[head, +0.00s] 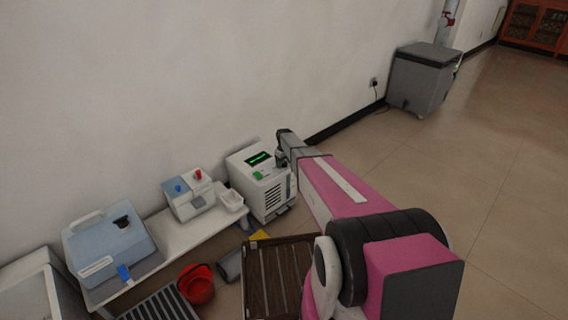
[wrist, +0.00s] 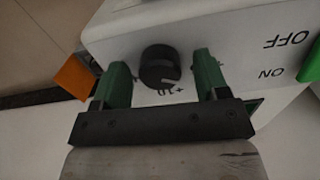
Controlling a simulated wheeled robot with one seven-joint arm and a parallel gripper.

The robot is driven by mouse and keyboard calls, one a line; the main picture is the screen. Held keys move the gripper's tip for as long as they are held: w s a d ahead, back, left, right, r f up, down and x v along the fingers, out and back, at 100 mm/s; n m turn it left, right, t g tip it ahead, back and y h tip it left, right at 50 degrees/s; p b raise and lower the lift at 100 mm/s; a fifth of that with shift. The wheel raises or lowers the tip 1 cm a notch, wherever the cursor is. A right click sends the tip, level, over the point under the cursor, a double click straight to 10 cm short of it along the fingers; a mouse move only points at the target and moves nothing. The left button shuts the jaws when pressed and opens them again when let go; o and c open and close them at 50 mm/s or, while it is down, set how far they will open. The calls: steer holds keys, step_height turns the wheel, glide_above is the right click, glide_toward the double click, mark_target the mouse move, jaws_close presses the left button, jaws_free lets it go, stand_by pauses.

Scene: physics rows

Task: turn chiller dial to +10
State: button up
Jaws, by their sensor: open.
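The chiller (head: 252,192) is a white box with a lit green display, standing by the wall in the head view. Its dial (wrist: 159,66) is a round black knob on the white panel in the wrist view. A "+10" label, upside down and partly covered, shows just below the dial. My gripper (wrist: 162,64) is open, with one green finger on each side of the dial and visible gaps between. I cannot tell how deep the fingers reach. In the head view my arm hides the dial and most of my gripper.
A green switch (wrist: 312,62) with upside-down ON and OFF labels sits right of the dial. An orange piece (wrist: 76,77) shows at left. Left of the chiller are a white bench (head: 190,236) with devices and a red bucket (head: 197,289).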

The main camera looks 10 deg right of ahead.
steer(key=c, duration=0.9)
steer(key=shift+c, duration=0.2)
steer(key=shift+m, duration=0.4)
steer(key=m, duration=0.5)
steer(key=shift+m, duration=0.4)
steer(key=m, duration=0.5)
steer(key=o, duration=0.9)
steer(key=shift+o, duration=0.2)
